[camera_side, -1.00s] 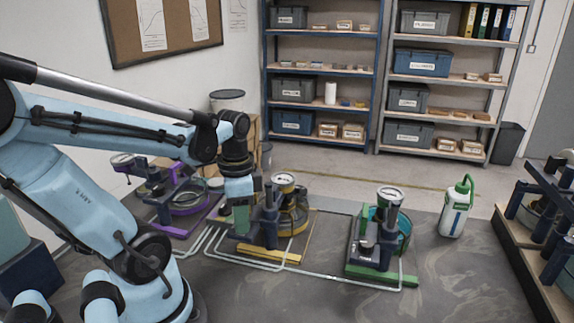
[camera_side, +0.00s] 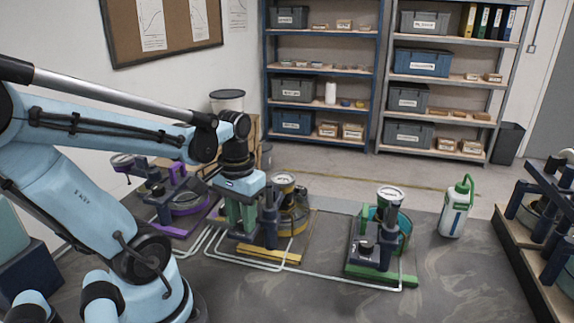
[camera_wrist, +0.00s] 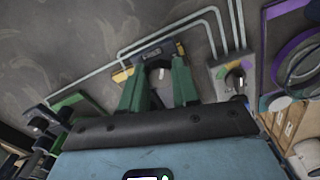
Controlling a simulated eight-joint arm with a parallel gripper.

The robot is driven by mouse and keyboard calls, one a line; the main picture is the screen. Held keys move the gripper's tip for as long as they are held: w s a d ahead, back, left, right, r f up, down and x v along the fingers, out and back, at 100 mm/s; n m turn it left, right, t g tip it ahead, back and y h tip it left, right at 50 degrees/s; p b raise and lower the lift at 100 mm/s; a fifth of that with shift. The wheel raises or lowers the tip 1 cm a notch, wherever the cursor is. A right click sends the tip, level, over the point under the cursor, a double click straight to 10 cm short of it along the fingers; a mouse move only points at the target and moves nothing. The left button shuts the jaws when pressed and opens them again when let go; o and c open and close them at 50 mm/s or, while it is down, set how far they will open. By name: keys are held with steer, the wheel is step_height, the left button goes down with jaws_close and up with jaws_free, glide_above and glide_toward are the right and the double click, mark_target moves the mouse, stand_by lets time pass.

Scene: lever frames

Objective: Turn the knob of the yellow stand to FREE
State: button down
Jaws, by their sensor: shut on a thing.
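The yellow stand (camera_side: 278,256) is in the middle of the side view, with a yellow foot bar, a dark blue post and a round gauge (camera_side: 283,180) behind. My gripper (camera_side: 242,222) points down at the stand's left part, its two green fingers beside the post. In the wrist view, my gripper (camera_wrist: 158,76) has its fingers on either side of the stand's dark knob (camera_wrist: 158,70) and is shut on it. The fingers and palm hide most of the knob; its pointer setting and the FREE mark cannot be read.
A green stand (camera_side: 382,275) is to the right and a purple stand (camera_side: 172,230) to the left. Pale pipes (camera_side: 245,264) run along the floor around the stands. A white bottle with a green top (camera_side: 455,212) stands further right. Open floor lies in front.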

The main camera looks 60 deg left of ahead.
steer(key=n, duration=0.5)
steer(key=shift+n, duration=0.3)
stand_by(0.4)
steer(key=c, duration=1.1)
jaws_free()
steer(key=shift+r, duration=0.15)
step_height(320, 180, up, 12)
steer(key=shift+w, duration=0.1)
